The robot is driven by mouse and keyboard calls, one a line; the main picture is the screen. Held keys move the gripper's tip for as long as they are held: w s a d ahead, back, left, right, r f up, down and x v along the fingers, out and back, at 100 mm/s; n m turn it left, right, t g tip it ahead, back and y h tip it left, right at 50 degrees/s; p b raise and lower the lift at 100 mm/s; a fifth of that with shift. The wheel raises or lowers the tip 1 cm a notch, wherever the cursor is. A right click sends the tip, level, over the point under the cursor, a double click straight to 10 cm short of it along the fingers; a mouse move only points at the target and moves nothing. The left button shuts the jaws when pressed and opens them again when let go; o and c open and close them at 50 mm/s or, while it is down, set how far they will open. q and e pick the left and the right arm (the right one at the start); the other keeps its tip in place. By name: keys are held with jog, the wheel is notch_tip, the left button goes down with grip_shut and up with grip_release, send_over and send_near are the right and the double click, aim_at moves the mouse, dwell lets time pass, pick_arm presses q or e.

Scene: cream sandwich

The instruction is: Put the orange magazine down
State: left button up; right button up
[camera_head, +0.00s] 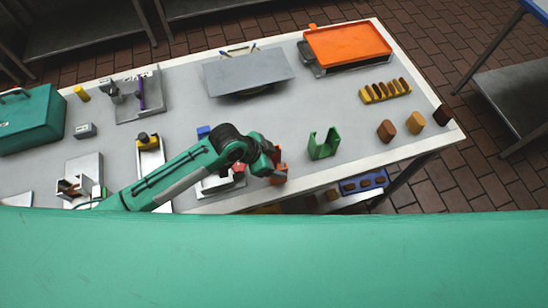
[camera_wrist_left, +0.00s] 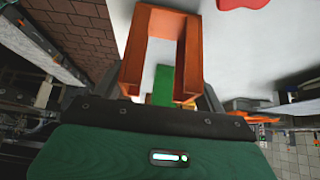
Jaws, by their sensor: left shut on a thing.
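My left gripper (camera_head: 268,162) is over the front middle of the table, its arm coming in from the left. It is shut on the orange magazine (camera_head: 281,173), of which only a small part shows past the gripper in the head view. In the left wrist view the orange magazine (camera_wrist_left: 133,52) is a U-shaped channel held in front of the wrist. A green piece (camera_wrist_left: 162,85) shows within its opening. I cannot tell whether the magazine touches the table. A green U-shaped holder (camera_head: 323,146) stands just to the right of the gripper. My right gripper is not in view.
The grey table (camera_head: 340,105) has free room behind the green holder. A yellow rack (camera_head: 385,91), brown and tan pieces (camera_head: 414,122) and an orange tray (camera_head: 347,44) are to the right. A grey plate (camera_head: 248,73) is behind. A white-and-red device lies under my forearm.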

pick_arm(q)
jog(key=shift+f, duration=0.2)
jog(key=shift+f, duration=0.1)
jog(key=o, duration=1)
jog(key=shift+o, duration=0.2)
jog(key=b+v, duration=0.3)
jog(key=v, duration=0.9)
